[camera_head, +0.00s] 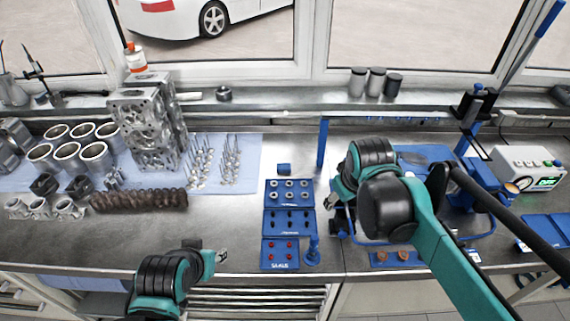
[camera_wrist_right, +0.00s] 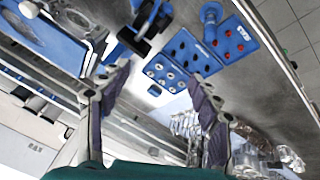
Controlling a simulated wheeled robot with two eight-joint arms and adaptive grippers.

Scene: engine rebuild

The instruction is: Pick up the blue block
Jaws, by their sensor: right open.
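The small blue block (camera_head: 284,169) sits on the steel bench just behind the blue tray with rings, near the bench's middle. In the right wrist view the blue block (camera_wrist_right: 154,90) shows between my fingers, some way beyond them. My right gripper (camera_wrist_right: 161,79) is open and empty, its two dark-padded fingers apart. In the head view my right arm largely hides that gripper, which is right of the block. My left gripper (camera_head: 208,250) is over the bench's front edge, left of the trays and away from the block. Its finger opening is unclear.
Blue trays (camera_head: 289,222) stand in a column in front of the block. A blue post (camera_head: 322,143) stands right of it, and a blue peg (camera_head: 312,250) near the front. Valves (camera_head: 229,158) and an engine block (camera_head: 150,125) are left. Bare bench lies around the block.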

